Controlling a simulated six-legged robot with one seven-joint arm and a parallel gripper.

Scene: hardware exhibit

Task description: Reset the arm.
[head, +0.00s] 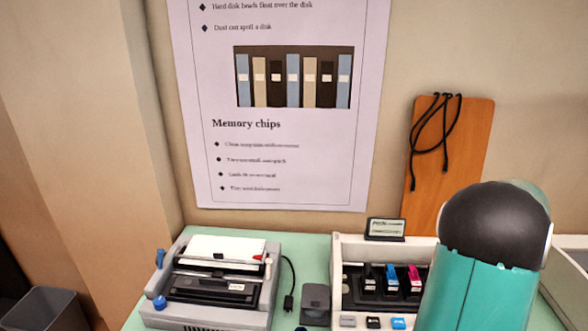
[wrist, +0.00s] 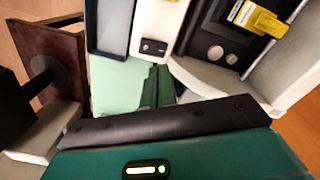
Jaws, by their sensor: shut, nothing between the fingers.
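My gripper (wrist: 159,75) shows in the wrist view, its two dark green fingers together and empty. It points over a pale green table top (wrist: 117,85). In the head view my teal and black arm stands at the right and hides part of the table and the display behind it. The gripper fingers cannot be made out in the head view.
A printer (head: 214,285) stands at the table's left, beside a white display (head: 340,262) with ink cartridges (head: 391,279). A wooden board (head: 468,130) with a black cord leans on the wall.

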